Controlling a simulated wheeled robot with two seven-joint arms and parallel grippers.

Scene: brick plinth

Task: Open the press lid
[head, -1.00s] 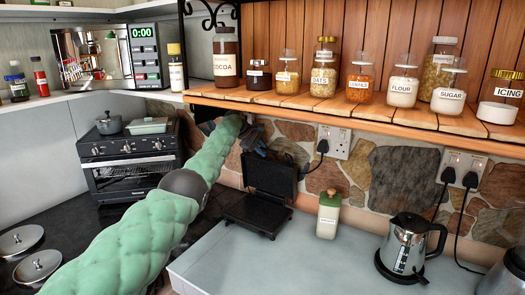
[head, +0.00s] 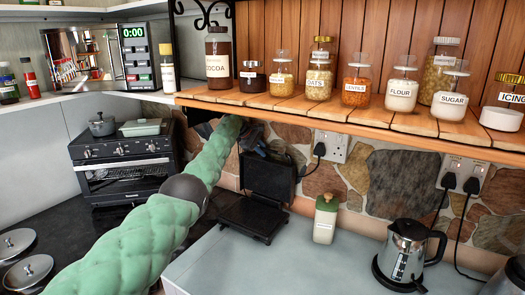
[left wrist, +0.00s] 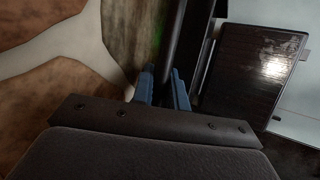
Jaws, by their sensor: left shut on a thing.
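The black press (head: 254,218) stands on the pale counter against the stone wall. Its lid (head: 268,174) is raised and stands about upright at the back, with the ridged lower plate uncovered. My left arm reaches in from the left to the top of the lid. My left gripper (head: 254,141) is at the lid's upper edge, partly hidden by the arm and in shade. In the left wrist view its blue fingers (left wrist: 162,88) are shut on a dark bar of the lid (left wrist: 174,42). The lower plate (left wrist: 255,72) shows to the right there. My right gripper is not in view.
A wooden shelf (head: 300,103) with several jars overhangs the lid closely. A green-and-white bottle (head: 325,220) stands right of the press, and a kettle (head: 405,250) further right. A toaster oven (head: 125,168) is at left. The counter in front of the press is clear.

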